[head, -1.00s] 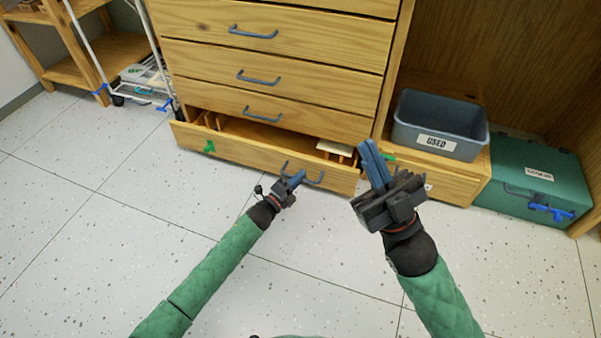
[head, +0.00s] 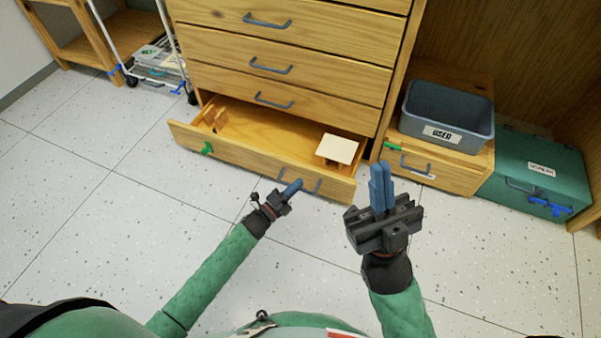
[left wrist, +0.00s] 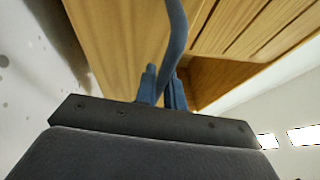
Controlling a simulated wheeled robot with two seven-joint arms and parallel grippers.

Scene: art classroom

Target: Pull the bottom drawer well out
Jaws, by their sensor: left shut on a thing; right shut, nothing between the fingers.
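The bottom drawer (head: 240,158) of the wooden cabinet is pulled part-way out, and its inside shows from above in the head view. Wooden pieces and a pale flat square (head: 337,149) lie in it. Its blue-grey bar handle (head: 312,185) is on the front panel. My left gripper (head: 292,187) is shut on this handle; in the left wrist view the fingers (left wrist: 163,90) close around the handle bar (left wrist: 176,35). My right gripper (head: 380,188) is shut and empty, raised to the right of the drawer front, not touching it.
Several closed drawers (head: 290,52) are above. To the right, a grey-blue bin (head: 448,115) stands on a low wooden unit (head: 437,168), beside a green chest (head: 540,168). A white trolley (head: 150,60) stands at the left. The speckled floor (head: 110,190) in front is clear.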

